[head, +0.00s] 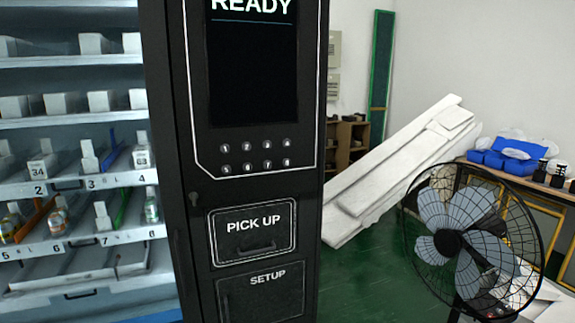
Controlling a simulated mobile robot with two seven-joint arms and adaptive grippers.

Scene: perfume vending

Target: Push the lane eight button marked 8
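The black vending machine (255,190) stands in the middle of the head view, with a dark screen (252,70) showing READY. Below the screen is a keypad of small round buttons in two rows. The button at the right end of the lower row (286,162) is in the place of the number 8, but its marking is too small to read surely. Nothing covers the keypad. Neither of my grippers shows in the head view.
Left of the panel are shelves (75,190) with bottles and boxes in numbered lanes. Below the keypad are a PICK UP door (252,248) and a SETUP panel (262,296). A black fan (470,240) stands at the right. White boards (395,175) lean behind it.

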